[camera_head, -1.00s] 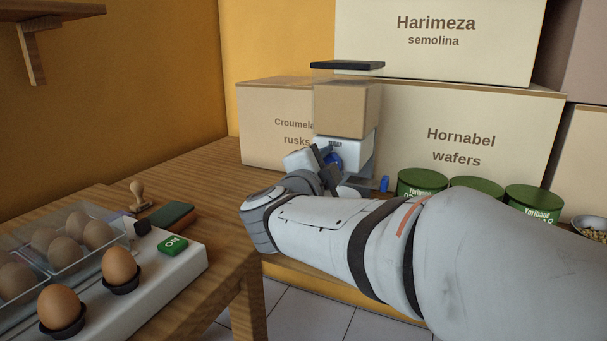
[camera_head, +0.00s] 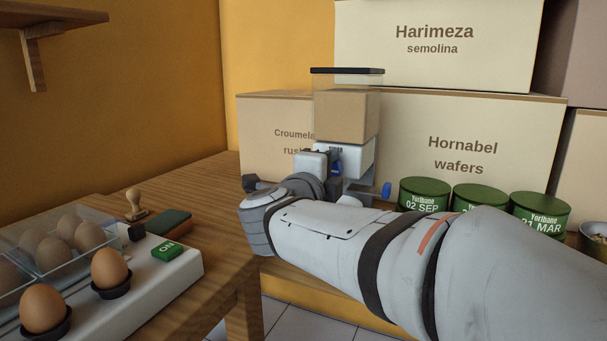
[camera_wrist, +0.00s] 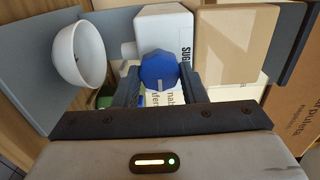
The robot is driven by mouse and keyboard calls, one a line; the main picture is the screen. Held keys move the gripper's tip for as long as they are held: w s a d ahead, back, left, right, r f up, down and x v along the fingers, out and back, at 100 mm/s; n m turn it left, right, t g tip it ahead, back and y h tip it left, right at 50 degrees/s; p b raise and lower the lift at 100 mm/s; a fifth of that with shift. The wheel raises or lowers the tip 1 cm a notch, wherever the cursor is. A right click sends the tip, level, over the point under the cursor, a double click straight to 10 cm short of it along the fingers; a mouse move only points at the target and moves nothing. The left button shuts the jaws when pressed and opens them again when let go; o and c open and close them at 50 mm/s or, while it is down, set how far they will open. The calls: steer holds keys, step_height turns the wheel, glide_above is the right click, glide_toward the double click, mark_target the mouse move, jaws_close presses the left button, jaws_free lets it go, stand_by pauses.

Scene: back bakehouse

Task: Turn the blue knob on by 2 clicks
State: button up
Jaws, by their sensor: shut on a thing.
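The blue knob (camera_wrist: 158,71) sits on the front of a white dispenser (camera_wrist: 168,32) with a hopper of brown contents. In the wrist view the knob is between the two fingers of my gripper (camera_wrist: 160,84), which is shut on it. A pale mark shows on the knob's face near its lower edge. In the head view the knob (camera_head: 336,168) is mostly hidden behind my gripper (camera_head: 326,166), and the dispenser (camera_head: 355,158) stands behind it. A white bowl (camera_wrist: 79,54) shows beside the dispenser in the wrist view.
Cartons, such as the wafers box (camera_head: 480,140), stand behind the dispenser. Green tins (camera_head: 426,193) are to its right. At the left, a white device with a green ON button (camera_head: 167,251) holds eggs (camera_head: 110,267). A stamp (camera_head: 134,204) stands behind it.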

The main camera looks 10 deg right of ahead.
steer(key=shift+r, duration=0.2)
steer(key=o, duration=1)
steer(key=shift+f, duration=0.1)
steer(key=shift+c, duration=0.2)
steer(key=p+v, duration=0.2)
steer(key=v, duration=0.5)
steer(key=shift+s+a, duration=0.25)
